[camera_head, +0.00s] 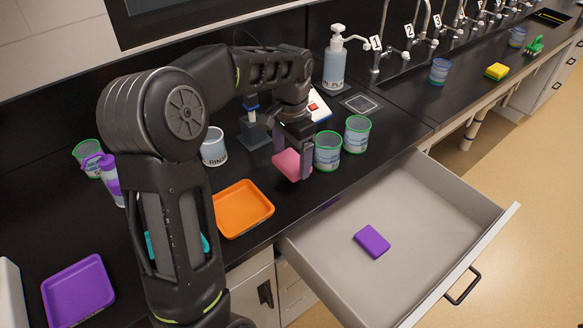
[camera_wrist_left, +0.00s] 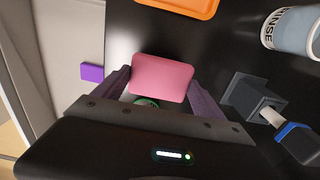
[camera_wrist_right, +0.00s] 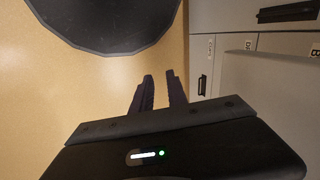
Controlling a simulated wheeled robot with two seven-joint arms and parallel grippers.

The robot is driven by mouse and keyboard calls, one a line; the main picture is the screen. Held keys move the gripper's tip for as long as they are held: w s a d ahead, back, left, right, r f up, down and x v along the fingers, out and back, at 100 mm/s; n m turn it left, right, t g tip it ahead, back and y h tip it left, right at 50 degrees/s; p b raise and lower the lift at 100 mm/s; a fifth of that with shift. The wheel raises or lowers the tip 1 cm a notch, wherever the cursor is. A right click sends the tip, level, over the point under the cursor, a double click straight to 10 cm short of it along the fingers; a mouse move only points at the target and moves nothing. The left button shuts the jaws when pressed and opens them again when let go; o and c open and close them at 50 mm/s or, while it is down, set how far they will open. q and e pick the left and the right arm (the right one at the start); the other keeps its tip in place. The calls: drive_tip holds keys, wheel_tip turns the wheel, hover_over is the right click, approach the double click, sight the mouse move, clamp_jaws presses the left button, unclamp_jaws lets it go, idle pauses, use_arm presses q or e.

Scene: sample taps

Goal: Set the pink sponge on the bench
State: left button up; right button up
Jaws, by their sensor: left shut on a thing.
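The pink sponge (camera_head: 291,165) is between the fingers of my left gripper (camera_head: 306,160), over the black bench (camera_head: 300,205) near its front edge. In the left wrist view the sponge (camera_wrist_left: 162,77) spans the gap between the two fingers of my left gripper (camera_wrist_left: 160,92), which is shut on it. I cannot tell whether the sponge touches the bench top. My right gripper (camera_wrist_right: 160,90) shows only in its own wrist view, below the bench level beside grey cabinet fronts. Its fingers are a little apart with nothing between them.
Green-rimmed beakers (camera_head: 327,151) stand just right of the sponge. An orange tray (camera_head: 243,208) lies to the left, with a purple tray (camera_head: 78,291) farther left. An open drawer (camera_head: 400,225) holding a purple sponge (camera_head: 372,241) juts out in front. A pump bottle (camera_head: 336,62) stands behind.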

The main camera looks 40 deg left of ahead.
sight(292, 161)
use_arm(q)
drive_tip(key=shift+f, duration=0.2)
drive_tip(key=shift+f, duration=1.85)
drive_tip(key=shift+f, duration=0.15)
drive_tip(key=o, duration=1.3)
drive_tip(key=shift+c, duration=0.2)
wheel_tip(292, 161, up, 12)
drive_tip(key=shift+r, duration=0.2)
